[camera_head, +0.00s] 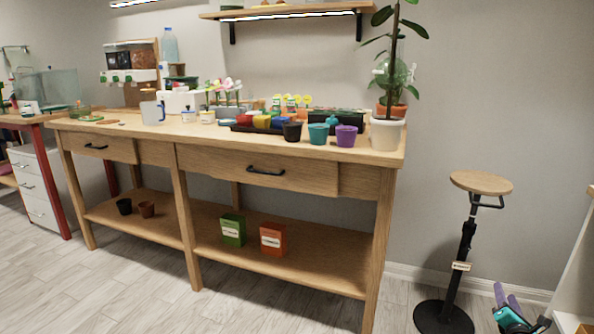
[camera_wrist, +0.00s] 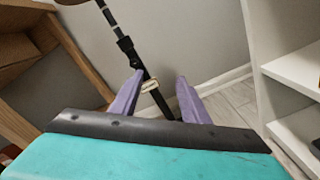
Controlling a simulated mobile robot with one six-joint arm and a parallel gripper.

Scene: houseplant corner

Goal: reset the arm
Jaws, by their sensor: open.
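My gripper (camera_wrist: 158,90) is open in the wrist view, with its two purple fingers apart and nothing between them. The black post of a stool (camera_wrist: 128,45) stands beyond the fingers, apart from them as far as I can tell. In the head view my gripper (camera_head: 506,294) is low at the bottom right, to the right of the stool's round black base. Part of my arm is cut off by the picture's edge there.
The stool (camera_head: 482,183) has a round wooden seat. A wooden workbench (camera_head: 150,152) with pots and plants fills the left and middle. A white shelf unit (camera_head: 579,270) stands at the right edge. Grey floor (camera_head: 120,290) is clear in front of the bench.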

